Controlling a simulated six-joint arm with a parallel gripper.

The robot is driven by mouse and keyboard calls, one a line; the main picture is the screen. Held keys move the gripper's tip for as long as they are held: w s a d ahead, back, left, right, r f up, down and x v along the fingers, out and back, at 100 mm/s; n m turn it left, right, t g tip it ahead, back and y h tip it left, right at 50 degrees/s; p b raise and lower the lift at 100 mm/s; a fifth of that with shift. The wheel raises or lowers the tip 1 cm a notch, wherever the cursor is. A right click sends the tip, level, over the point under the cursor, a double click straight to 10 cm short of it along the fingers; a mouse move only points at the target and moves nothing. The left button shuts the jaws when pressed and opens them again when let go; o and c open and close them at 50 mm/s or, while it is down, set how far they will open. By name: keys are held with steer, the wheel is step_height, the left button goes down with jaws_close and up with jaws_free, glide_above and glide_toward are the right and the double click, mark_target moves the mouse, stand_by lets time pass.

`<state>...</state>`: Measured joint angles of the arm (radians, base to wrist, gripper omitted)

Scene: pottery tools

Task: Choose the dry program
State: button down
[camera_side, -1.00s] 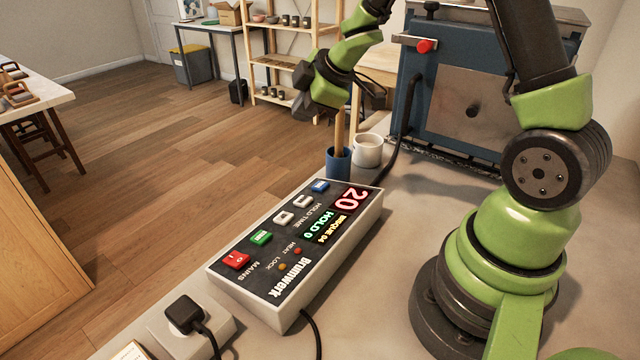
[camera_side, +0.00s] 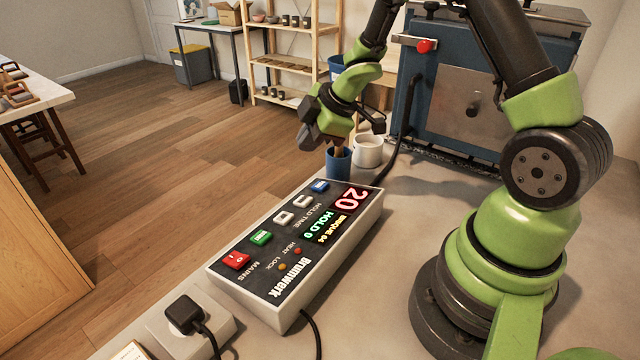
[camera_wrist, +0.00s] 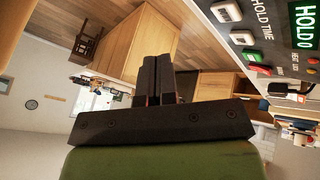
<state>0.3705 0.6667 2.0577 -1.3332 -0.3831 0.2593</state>
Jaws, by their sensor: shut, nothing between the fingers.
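The Brumwerk controller (camera_side: 340,235) lies on the grey bench, with its end by the blue cup nearest my gripper. Its displays read a red 20 (camera_side: 350,199), a green HOLD 0 (camera_side: 319,227) and a yellow BISQUE 04 (camera_side: 338,228). Along its left side are a blue button (camera_side: 320,186), two white buttons (camera_side: 284,217), a green button (camera_side: 261,238) and a red mains switch (camera_side: 236,260). My gripper (camera_side: 306,141) is shut and empty, above and apart from the blue-button end. In the wrist view its fingers (camera_wrist: 158,78) are together; the panel shows at upper right.
A blue cup (camera_side: 338,165) with a wooden handle in it and a pale mug (camera_side: 368,152) stand just beyond the controller. A blue kiln (camera_side: 460,90) is behind. A black plug (camera_side: 185,312) sits in a socket box at the front left.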

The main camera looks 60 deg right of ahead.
mark_target(315, 185)
steer(key=shift+s+f, duration=0.25)
steer(key=shift+f, duration=0.7)
steer(key=shift+s+f, duration=0.2)
steer(key=shift+f, duration=0.75)
steer(key=shift+s+f, duration=0.25)
steer(key=shift+f, duration=0.7)
steer(key=shift+s+f, duration=0.1)
steer(key=shift+f, duration=0.3)
steer(key=shift+s+f, duration=0.1)
steer(key=shift+f, duration=0.25)
stand_by(0.3)
steer(key=shift+r, duration=0.1)
steer(key=shift+w+r, duration=0.2)
steer(key=shift+r, duration=0.5)
steer(key=shift+r, duration=0.1)
steer(key=shift+w+r, duration=0.2)
steer(key=shift+r, duration=0.55)
steer(key=shift+w+r, duration=0.2)
steer(key=shift+r, duration=0.6)
steer(key=shift+w+r, duration=0.2)
steer(key=shift+r, duration=0.55)
